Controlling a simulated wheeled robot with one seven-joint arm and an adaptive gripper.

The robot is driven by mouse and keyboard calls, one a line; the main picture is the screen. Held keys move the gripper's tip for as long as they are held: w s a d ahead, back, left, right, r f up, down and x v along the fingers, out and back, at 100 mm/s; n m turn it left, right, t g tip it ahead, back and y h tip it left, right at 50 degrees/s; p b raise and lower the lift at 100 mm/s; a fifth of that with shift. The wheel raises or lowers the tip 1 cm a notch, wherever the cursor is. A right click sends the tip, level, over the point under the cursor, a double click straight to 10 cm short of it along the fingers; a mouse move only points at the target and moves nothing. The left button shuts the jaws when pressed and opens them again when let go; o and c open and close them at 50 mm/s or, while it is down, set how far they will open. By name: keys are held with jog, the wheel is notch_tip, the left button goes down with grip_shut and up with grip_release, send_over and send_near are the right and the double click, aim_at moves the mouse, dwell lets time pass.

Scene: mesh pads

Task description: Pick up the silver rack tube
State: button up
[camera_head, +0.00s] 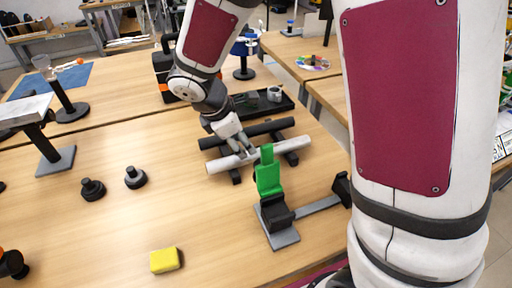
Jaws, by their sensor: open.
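The silver rack tube (276,149) is a light grey cylinder lying across a dark rack on the wooden table. A black tube (272,128) lies parallel just behind it on the same rack. My gripper (243,154) points down at the left half of the silver tube. Its fingers are open and appear to be at or around the tube; I cannot tell whether they touch it. The fingers cover part of the tube.
A green piece on a black clamp stand (279,222) is just in front of the rack. A black tray (247,106) with a small cup is behind it. A yellow block (165,260) and two black knobs (135,178) are at left. The table's front middle is mostly clear.

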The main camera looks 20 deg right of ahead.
jog(key=b+x, duration=0.2)
jog(key=x, duration=0.7)
jog(key=shift+f, duration=0.35)
jog(key=shift+c, duration=0.5)
grip_shut()
